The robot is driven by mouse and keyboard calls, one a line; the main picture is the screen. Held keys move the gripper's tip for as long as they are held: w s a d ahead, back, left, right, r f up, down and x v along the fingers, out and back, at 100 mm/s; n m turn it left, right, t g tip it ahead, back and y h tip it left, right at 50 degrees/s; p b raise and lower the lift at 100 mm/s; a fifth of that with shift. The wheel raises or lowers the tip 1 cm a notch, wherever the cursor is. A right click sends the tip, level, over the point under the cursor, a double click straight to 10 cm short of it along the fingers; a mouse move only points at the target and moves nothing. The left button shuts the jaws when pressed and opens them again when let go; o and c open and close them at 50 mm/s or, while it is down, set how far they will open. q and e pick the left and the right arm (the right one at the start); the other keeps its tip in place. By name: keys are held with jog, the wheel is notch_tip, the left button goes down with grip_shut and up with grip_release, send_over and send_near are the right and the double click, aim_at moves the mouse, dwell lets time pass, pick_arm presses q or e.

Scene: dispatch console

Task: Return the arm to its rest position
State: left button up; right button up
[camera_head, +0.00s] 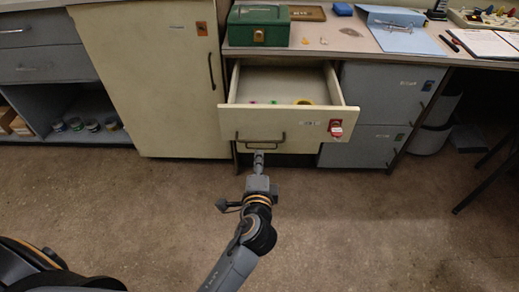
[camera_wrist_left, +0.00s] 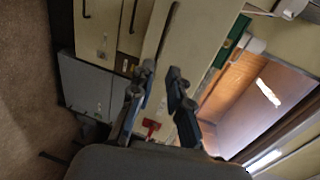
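My left arm (camera_head: 235,262) reaches up from the bottom of the head view, stretched out toward the open drawer (camera_head: 275,121). My left gripper (camera_head: 259,154) is at the drawer front, just below its dark bar handle (camera_head: 262,140). In the left wrist view the two fingers of the left gripper (camera_wrist_left: 161,73) stand apart with nothing clearly held between them. I cannot tell whether a fingertip touches the handle. My right gripper is in neither view.
The drawer stands out from under the counter, with small coloured items inside and a red tag (camera_head: 336,128) on its front. The floor (camera_head: 360,220) on the right is clear.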

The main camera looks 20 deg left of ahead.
pick_arm(q)
jog(key=shift+v, duration=1.05)
